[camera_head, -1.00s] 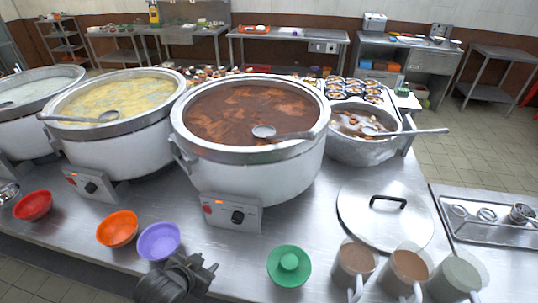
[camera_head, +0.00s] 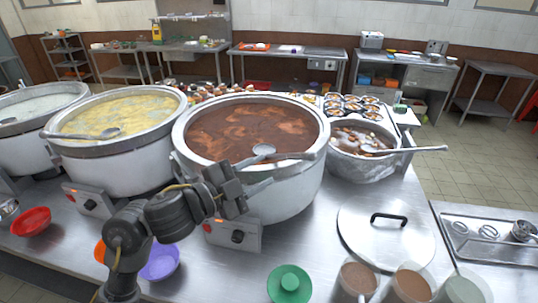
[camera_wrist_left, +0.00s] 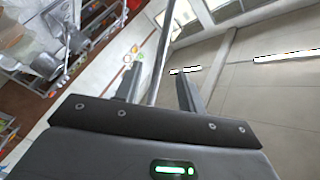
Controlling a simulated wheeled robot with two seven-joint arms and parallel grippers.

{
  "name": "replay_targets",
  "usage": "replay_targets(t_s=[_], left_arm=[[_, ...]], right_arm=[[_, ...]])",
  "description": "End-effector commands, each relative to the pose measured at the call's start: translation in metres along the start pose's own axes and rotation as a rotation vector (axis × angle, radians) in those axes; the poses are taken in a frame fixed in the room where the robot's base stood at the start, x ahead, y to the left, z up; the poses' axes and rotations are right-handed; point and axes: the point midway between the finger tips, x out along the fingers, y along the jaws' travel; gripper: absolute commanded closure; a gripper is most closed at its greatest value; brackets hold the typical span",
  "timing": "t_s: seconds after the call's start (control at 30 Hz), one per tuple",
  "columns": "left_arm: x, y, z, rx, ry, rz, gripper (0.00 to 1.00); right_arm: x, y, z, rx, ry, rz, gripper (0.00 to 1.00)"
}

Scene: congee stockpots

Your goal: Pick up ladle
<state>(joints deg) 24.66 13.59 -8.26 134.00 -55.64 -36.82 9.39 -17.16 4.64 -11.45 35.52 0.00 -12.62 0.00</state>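The yellow congee pot (camera_head: 115,165) with its own ladle (camera_head: 100,133) stands left. A lid (camera_head: 385,240), green bowl (camera_head: 289,283) and several mugs (camera_head: 411,285) occupy the front right. Red (camera_head: 31,222) and purple (camera_head: 160,262) bowls sit at the front left.

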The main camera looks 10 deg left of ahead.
Motion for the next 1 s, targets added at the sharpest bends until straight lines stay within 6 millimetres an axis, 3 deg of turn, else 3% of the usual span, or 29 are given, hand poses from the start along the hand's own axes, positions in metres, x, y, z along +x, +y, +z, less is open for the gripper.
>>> replay_targets(t_s=[0.2, 0.47, 0.8, 1.0], left_arm=[[0.033, -0.001, -0.001, -0.005, 0.001, -0.002, 0.61], [0.041, -0.001, -0.001, -0.003, -0.001, -0.001, 0.61], [0.086, -0.003, -0.002, -0.005, -0.001, 0.0, 0.61], [0.091, -0.003, -0.001, -0.001, -0.002, -0.001, 0.61]], right_arm=[[-0.002, 0.0, 0.0, 0.0, -0.001, 0.0, 0.64], [-0.003, 0.0, 0.0, 0.0, -0.001, 0.0, 0.64], [-0.015, -0.001, -0.001, 0.0, 0.0, -0.001, 0.64], [-0.015, 0.0, -0.001, 0.0, 0.0, -0.001, 0.64]])
